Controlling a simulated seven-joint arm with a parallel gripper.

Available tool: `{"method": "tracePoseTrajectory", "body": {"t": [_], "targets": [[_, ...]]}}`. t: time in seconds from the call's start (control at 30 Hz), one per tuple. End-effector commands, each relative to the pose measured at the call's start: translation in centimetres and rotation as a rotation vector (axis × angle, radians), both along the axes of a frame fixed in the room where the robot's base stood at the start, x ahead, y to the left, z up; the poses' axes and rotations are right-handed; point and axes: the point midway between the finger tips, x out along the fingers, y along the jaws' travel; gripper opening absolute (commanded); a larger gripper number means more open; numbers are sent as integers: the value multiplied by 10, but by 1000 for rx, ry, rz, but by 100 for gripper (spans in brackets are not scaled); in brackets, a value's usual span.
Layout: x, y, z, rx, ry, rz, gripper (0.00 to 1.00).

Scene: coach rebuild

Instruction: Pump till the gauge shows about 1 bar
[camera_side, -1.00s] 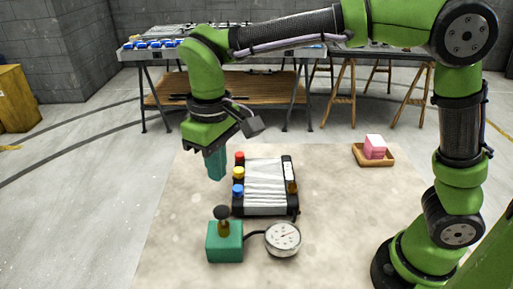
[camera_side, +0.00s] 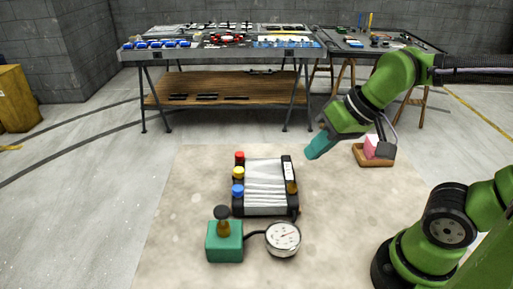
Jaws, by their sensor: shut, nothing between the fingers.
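The pump is a green block (camera_side: 225,243) with a brown stem and a dark round knob (camera_side: 222,212) on top, at the front of the mat. A dark hose joins it to a round white gauge (camera_side: 283,238) on its right. The gauge's needle is too small to read. My gripper (camera_side: 313,152) is shut and empty, with teal fingers pointing down and left. It is in the air, up and to the right of the pump, well apart from the pump and gauge.
A ribbed grey-white unit (camera_side: 265,187) with red, yellow and blue caps lies behind the pump. A wooden tray (camera_side: 375,161) with a pink block (camera_side: 371,146) stands at the right, partly behind my gripper. The mat's (camera_side: 175,210) left side is clear. Workbenches stand behind.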

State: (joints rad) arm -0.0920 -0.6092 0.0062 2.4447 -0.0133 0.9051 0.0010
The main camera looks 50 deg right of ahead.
Motion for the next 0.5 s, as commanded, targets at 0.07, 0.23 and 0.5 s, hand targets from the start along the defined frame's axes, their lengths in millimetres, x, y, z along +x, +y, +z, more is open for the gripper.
{"method": "tracePoseTrajectory", "body": {"t": [0.07,0.23,0.5], "targets": [[-9,-11,2,14,-40,-50,0],[-14,-22,12,19,-91,-96,0],[-14,-23,12,18,-90,-99,5]]}}
